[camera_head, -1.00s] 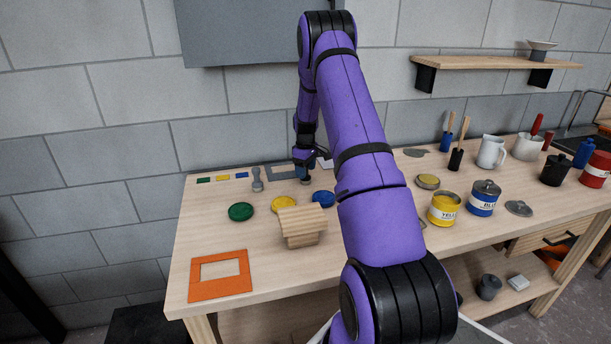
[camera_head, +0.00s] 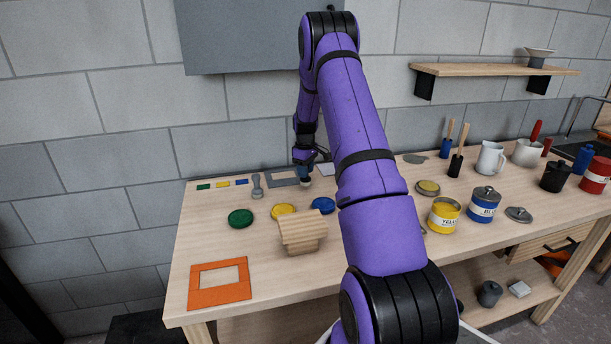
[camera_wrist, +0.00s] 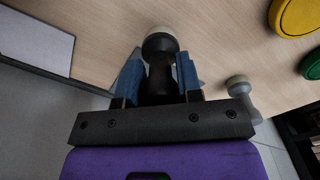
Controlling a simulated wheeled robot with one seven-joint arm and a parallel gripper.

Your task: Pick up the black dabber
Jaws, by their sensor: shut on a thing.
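The black dabber (camera_wrist: 161,72) has a dark handle, a rounded black collar and a pale cream pad. My gripper (camera_wrist: 157,76) is shut on its handle, with a blue-padded finger on each side. In the head view my gripper (camera_head: 303,165) is over the back of the bench, and the dabber's pale pad (camera_head: 305,184) shows just below it. The gap between pad and bench is too small to judge. A grey dabber (camera_head: 257,187) stands to the left; it also shows in the wrist view (camera_wrist: 239,91).
The wooden bench (camera_head: 205,245) carries green (camera_head: 240,218), yellow (camera_head: 283,211) and blue (camera_head: 323,205) discs, a wooden block (camera_head: 302,232) and an orange frame (camera_head: 219,284). A grey frame (camera_head: 283,177) lies behind. Paint tins and brushes stand at right.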

